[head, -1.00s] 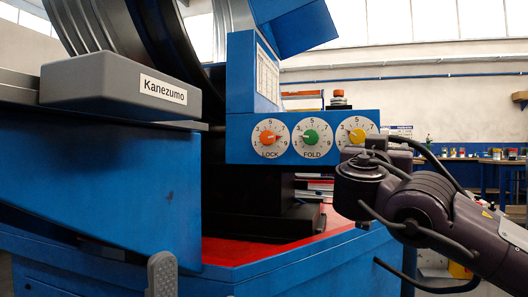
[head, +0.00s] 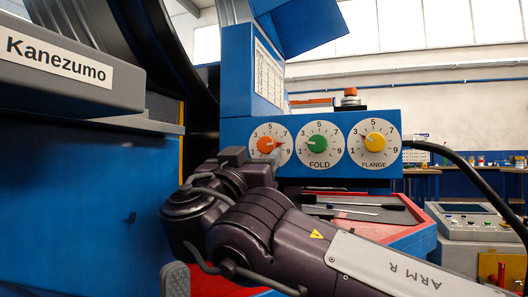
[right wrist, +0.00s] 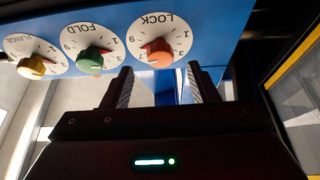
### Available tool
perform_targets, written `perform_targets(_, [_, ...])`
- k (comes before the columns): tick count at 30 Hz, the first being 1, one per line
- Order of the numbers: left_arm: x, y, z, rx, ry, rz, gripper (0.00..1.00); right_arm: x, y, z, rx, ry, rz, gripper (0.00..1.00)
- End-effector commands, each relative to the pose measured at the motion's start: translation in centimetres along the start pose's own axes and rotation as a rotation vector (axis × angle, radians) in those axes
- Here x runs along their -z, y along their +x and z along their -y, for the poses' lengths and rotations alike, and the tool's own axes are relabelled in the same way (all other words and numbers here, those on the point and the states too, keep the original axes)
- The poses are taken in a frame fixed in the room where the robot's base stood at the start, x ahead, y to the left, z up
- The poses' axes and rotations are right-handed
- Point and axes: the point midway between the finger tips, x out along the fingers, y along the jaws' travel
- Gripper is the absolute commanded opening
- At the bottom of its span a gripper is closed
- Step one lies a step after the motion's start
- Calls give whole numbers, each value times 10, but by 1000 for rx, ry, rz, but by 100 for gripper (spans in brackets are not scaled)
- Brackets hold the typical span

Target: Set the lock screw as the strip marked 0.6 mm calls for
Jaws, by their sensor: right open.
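The lock screw's orange knob (head: 265,145) sits on a white numbered dial (head: 283,132) at the left end of the blue panel. My left gripper is not in view.
The green FOLD knob (head: 319,144) and yellow FLANGE knob (head: 375,142) sit close to the right. A grey Kanezumo housing (head: 75,75) juts out at the left. A tray with tools (head: 355,208) lies below the panel. A control box (head: 470,220) stands at right.

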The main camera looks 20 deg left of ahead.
Motion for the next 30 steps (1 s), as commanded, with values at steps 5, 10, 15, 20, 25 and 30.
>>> perform_targets(5, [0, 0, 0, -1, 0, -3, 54, 0, 28, 0, -1, -3, -1, 54])
perform_targets(10, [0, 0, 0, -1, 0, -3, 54, 0, 41, 0, -1, -1, 0, 54])
perform_targets(15, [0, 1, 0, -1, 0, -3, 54, 0, 44, 0, 0, -1, 0, 54])
perform_targets(20, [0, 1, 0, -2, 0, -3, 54, 0, 44, 0, 0, -1, 0, 51])
perform_targets(25, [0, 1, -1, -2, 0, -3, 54, 0, 44, 0, 0, -1, 0, 29])
perform_targets(30, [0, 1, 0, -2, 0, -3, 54, 0, 44, -1, 0, -1, 0, 9])
